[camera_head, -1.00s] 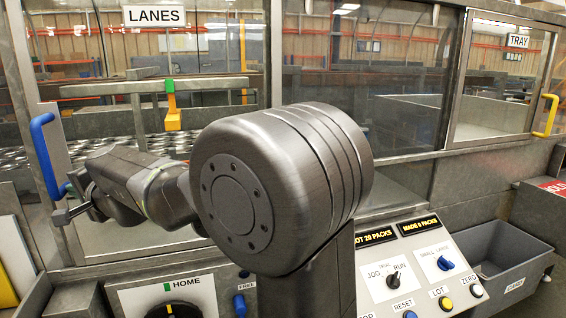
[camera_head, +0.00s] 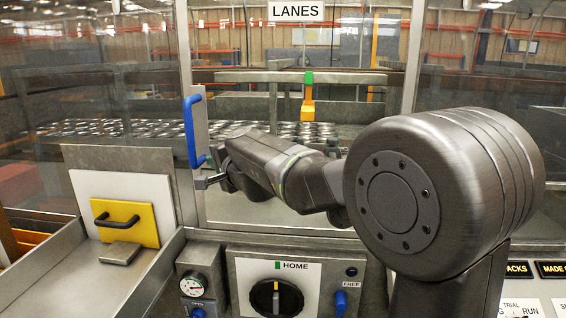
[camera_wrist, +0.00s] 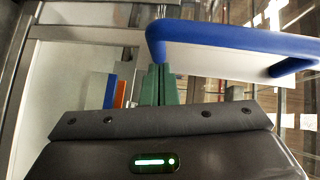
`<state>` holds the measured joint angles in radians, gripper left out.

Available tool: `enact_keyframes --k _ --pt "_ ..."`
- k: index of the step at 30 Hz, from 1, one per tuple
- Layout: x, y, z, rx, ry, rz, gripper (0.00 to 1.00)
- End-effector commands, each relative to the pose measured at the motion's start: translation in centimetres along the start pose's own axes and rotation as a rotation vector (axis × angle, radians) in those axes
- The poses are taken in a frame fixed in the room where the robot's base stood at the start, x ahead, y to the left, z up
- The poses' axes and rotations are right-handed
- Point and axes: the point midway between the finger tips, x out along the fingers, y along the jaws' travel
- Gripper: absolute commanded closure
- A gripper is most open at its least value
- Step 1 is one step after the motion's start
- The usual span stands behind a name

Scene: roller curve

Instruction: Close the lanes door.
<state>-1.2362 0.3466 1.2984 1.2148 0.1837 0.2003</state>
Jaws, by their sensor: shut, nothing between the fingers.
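The lanes door is a clear pane in a grey metal frame (camera_head: 300,77), under a white LANES sign (camera_head: 296,11). Its blue bar handle (camera_head: 189,130) stands upright at the left edge of the door. My gripper (camera_head: 203,182) is at the lower end of this handle, its fingers small in the head view. In the wrist view, my gripper's green fingers (camera_wrist: 158,85) are together and empty, close beside the bend of the blue handle (camera_wrist: 235,39). I cannot tell whether they touch it. I cannot tell whether a gap remains at the door's edge.
Below the door is a panel with a black HOME knob (camera_head: 277,298), a gauge (camera_head: 193,285) and a blue FREE switch (camera_head: 340,303). A yellow plate with a black handle (camera_head: 125,222) is at the left. Behind the pane, an orange-yellow block (camera_head: 308,104) hangs below a green piece.

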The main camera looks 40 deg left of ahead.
Motion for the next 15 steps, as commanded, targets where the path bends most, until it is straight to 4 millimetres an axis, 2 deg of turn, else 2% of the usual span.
enact_keyframes --k 3,15 --pt "-1.2 0.0 -2.2 -0.001 0.011 -0.002 1.0" --pt "-8.7 0.0 -1.8 -0.001 0.008 -0.001 1.0"
